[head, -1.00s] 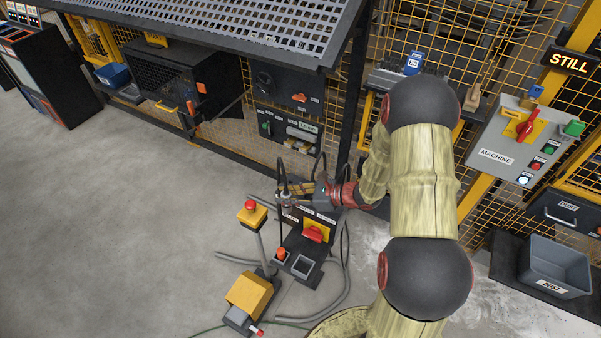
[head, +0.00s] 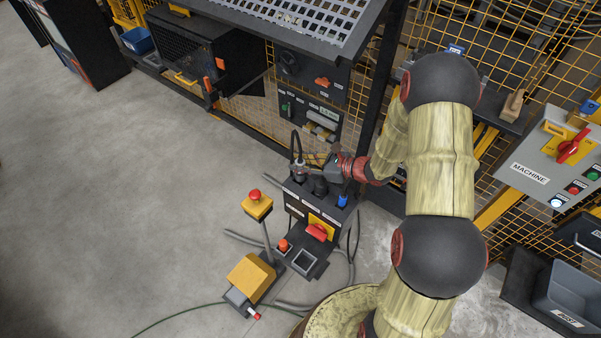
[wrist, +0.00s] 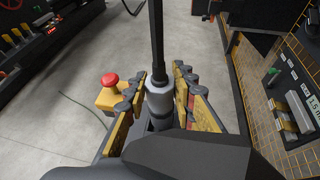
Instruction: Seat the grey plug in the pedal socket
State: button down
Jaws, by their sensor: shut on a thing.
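My gripper (head: 306,171) is shut on the grey plug (wrist: 160,97), whose pale grey barrel and black cable stand between the fingers in the wrist view. In the head view the grey plug (head: 299,169) is at the left end of the black socket box (head: 296,204), near its top. The plug looks roughly upright. Its lower end is hidden, so I cannot tell whether it sits in a socket or just above one. A black plug (head: 320,186) and a blue plug (head: 342,200) stand along the box to the right. The box's labels are too small to read.
A red switch (head: 317,232) is on the box's front. A yellow post with a red button (head: 257,203) and a yellow pedal (head: 250,277) stand to the left. Cables lie around the box. A mesh fence is behind; open floor is left.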

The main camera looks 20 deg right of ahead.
jog(key=shift+f+b, duration=0.35)
jog(key=shift+f, duration=1.65)
jog(key=shift+f, duration=0.2)
jog(key=c, duration=1.5)
grip_release()
jog(key=shift+r, duration=0.1)
